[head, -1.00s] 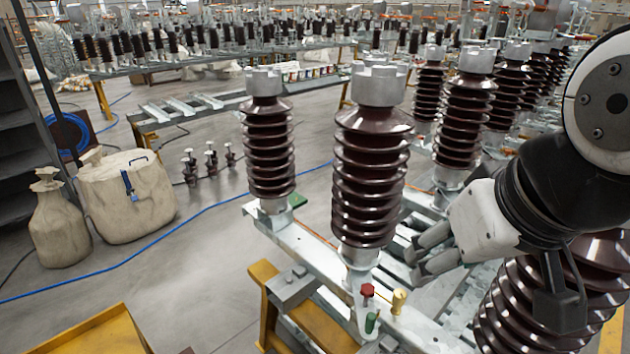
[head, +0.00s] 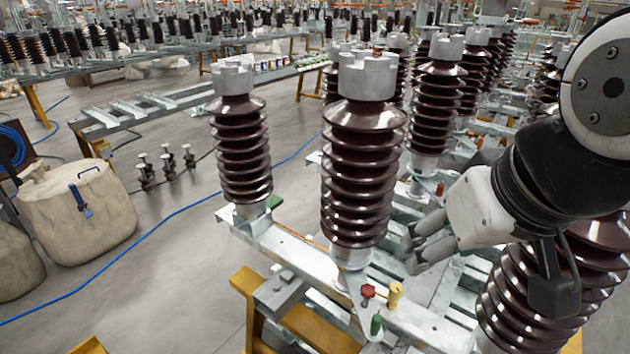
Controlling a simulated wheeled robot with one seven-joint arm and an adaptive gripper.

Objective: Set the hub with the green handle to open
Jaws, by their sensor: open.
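A small green handle (head: 376,324) stands upright at the near end of the steel beam, below the middle brown insulator. A red hexagonal knob (head: 368,291) and a yellow handle (head: 395,294) are close beside it. The hub under the green handle is too small to tell its setting. My gripper (head: 413,250) is open and empty, fingers pointing left, just right of the middle insulator's base. In the picture it is above and right of the three handles, apart from them.
The middle insulator (head: 363,160) and a left insulator (head: 240,150) stand on the steel beam (head: 300,258). A large insulator (head: 560,285) is below my arm. A yellow trestle (head: 245,290) supports the beam. Another green piece (head: 273,202) lies by the left insulator.

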